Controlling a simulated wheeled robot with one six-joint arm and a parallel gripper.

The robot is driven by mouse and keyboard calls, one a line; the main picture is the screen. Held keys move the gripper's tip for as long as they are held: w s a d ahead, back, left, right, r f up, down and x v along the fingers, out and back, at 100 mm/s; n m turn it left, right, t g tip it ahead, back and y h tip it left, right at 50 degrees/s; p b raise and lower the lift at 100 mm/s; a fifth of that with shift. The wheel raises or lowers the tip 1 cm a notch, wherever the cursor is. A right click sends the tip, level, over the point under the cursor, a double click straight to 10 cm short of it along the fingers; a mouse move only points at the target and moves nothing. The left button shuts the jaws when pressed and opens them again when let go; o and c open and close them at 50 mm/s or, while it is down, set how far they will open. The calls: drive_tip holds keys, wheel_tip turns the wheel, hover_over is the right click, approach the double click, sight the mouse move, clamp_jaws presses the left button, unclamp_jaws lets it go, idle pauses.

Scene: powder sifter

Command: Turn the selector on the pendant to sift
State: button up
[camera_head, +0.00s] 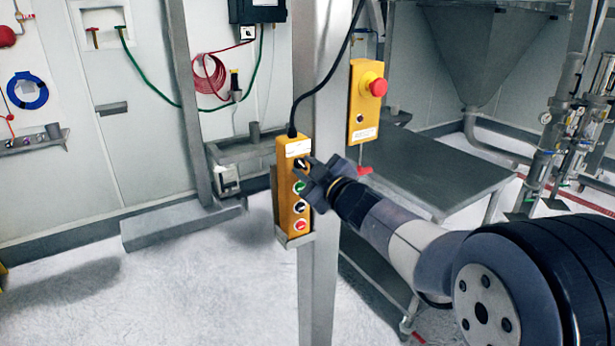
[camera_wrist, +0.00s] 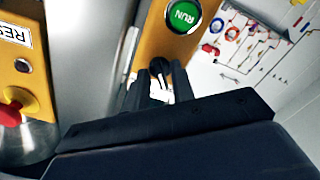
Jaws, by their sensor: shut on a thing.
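The yellow pendant (camera_head: 289,212) hangs upright on a grey post, with a white label at its top. Its black selector (camera_head: 300,163) is the topmost control, partly hidden by my gripper (camera_head: 309,168). In the wrist view the selector (camera_wrist: 159,66) shows between the tips of my dark fingers (camera_wrist: 160,85). My gripper is shut on the selector, coming from the right. The green RUN button (camera_wrist: 183,16) is beside it and also shows in the head view (camera_head: 299,187). The selector's pointing direction is hard to tell.
A black button (camera_head: 300,207) and a red button (camera_head: 301,225) are lower on the pendant. A yellow box with a red emergency-stop knob (camera_head: 378,87) is right of the post (camera_head: 322,100). A black cable (camera_head: 327,72) runs up from the pendant. A grey table (camera_head: 430,172) stands behind my arm.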

drive_tip(key=shift+n+b, duration=0.3)
drive_tip(key=shift+n, duration=0.2)
drive_tip(key=o, duration=0.7)
drive_tip(key=shift+c, duration=0.2)
drive_tip(key=v, duration=1)
drive_tip(key=shift+s+d+b, duration=0.25)
drive_tip(key=shift+s+b, duration=0.1)
